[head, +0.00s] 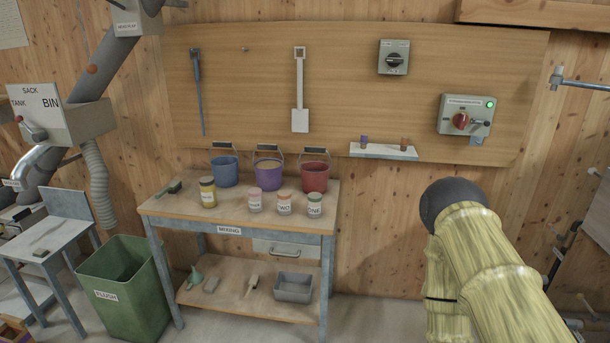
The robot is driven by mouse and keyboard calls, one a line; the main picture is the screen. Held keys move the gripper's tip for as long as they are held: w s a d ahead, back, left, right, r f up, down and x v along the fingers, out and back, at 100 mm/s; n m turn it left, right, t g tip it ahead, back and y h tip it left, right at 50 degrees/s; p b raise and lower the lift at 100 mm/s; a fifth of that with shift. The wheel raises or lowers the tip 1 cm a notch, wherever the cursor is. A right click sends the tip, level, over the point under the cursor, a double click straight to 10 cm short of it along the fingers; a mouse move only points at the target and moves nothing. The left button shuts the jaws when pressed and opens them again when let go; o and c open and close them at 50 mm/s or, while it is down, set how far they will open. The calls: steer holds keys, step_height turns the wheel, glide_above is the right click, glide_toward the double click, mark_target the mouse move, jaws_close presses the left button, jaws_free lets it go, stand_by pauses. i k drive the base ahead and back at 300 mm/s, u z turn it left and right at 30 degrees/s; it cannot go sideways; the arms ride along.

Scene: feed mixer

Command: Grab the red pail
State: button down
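The red pail (314,176) stands upright at the back right of the mixing table (160,207), against the wooden wall. Its handle is raised, with a dark grip at the top. A purple pail (267,174) stands to its left, and a blue pail (224,171) stands left of that. My arm, in a yellowish cover with a dark rounded end, rises at the right, well apart from the red pail. No gripper fingers show.
The jars include a yellow one (208,192) and a green-lidded one (315,205). A brush lies at the table's left. The lower shelf holds a grey tray (293,288) and small tools. A green bin (122,290) stands left. A small wall shelf (383,152) is right of the pail.

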mark_target(315, 173)
steer(key=u, duration=0.6)
steer(key=i, duration=1.3)
steer(key=z, duration=0.15)
